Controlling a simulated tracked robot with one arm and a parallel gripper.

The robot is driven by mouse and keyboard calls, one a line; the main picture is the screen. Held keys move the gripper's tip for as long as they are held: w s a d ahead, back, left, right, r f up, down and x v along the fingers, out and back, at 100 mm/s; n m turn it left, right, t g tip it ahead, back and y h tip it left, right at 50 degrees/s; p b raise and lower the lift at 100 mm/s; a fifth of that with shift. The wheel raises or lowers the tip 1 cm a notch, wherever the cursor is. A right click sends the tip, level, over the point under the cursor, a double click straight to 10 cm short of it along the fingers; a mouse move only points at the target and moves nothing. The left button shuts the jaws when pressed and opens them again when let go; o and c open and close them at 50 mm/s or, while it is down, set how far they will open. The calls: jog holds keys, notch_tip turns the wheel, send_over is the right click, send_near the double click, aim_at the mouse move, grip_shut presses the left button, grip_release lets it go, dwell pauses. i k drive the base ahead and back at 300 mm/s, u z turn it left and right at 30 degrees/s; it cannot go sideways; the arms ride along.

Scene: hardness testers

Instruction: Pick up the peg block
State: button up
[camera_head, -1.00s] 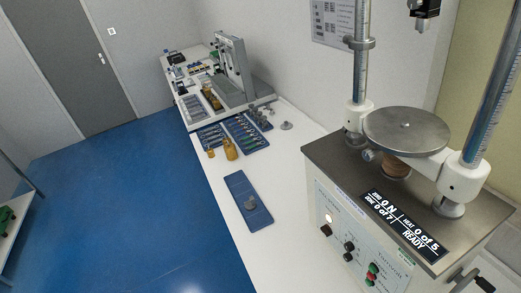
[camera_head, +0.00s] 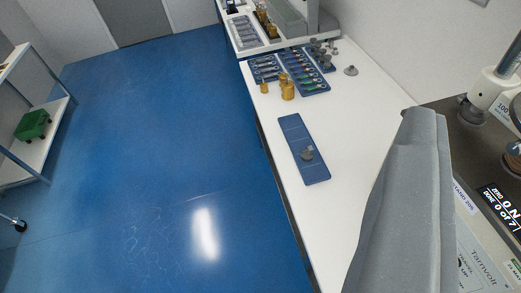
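A small grey piece with a raised lighter part (camera_head: 307,153) sits on a blue mat (camera_head: 292,128) on the white bench. It looks most like the peg block, but it is too small in the picture to be certain. The piece stands toward the near end of the mat, with nothing touching it from above. My gripper's fingers do not show in this view.
The white bench (camera_head: 345,100) carries brass weights (camera_head: 288,91), blue trays of tools (camera_head: 302,72) and grey discs (camera_head: 351,70). A testing machine (camera_head: 485,225) stands at right, partly hidden by a grey shape. Blue floor (camera_head: 150,150) is open at left; a shelf holds a green crate (camera_head: 33,125).

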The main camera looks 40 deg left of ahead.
aim_at(306, 155)
jog(key=u, duration=0.35)
jog(key=k, duration=1.3)
jog(key=u, duration=0.6)
jog(key=i, duration=1)
jog(key=u, duration=0.55)
jog(key=i, duration=1.25)
jog(key=z, duration=0.45)
